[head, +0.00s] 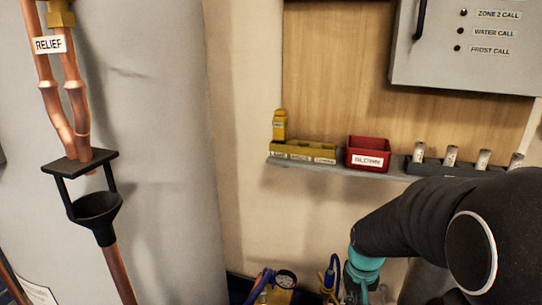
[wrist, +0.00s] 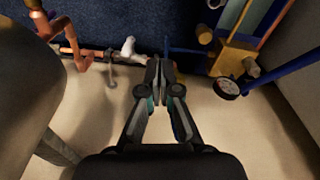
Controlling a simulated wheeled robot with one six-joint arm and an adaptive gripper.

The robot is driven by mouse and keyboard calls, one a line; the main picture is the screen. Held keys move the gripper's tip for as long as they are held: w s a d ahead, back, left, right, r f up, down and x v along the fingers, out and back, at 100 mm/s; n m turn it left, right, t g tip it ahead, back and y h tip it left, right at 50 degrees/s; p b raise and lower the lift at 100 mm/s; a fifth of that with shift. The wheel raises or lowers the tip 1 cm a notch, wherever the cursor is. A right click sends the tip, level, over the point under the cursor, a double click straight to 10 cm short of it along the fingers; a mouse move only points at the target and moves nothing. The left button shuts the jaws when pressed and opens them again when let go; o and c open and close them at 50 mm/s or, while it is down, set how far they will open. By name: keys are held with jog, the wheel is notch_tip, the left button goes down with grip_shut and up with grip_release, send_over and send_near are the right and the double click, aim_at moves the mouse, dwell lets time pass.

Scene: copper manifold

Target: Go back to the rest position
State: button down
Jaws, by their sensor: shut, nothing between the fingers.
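My gripper (wrist: 160,72) is shut and empty in the wrist view, its fingertips together. It points toward the base of the wall, with copper pipework and a gauge on either side of it. In the head view my arm reaches in from the lower right, and the gripper's fingers are mostly hidden below the picture's edge.
A grey control box (head: 465,45) hangs above. A copper relief pipe with a black funnel (head: 97,208) stands left. A pressure gauge (wrist: 229,88) is right of my gripper.

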jog(key=s+a+r+t+p, duration=0.2)
jog(key=s+r, duration=0.6)
jog(key=r, duration=0.3)
jog(key=s+a+r+n+t+p, duration=0.1)
jog(key=s+a+r+t+p, duration=0.1)
jog(key=s+r, duration=0.6)
notch_tip(320, 180, up, 3)
jog(key=shift+s+a+f+p, duration=0.1)
jog(key=shift+s+a+p, duration=0.2)
jog(key=shift+p, duration=0.5)
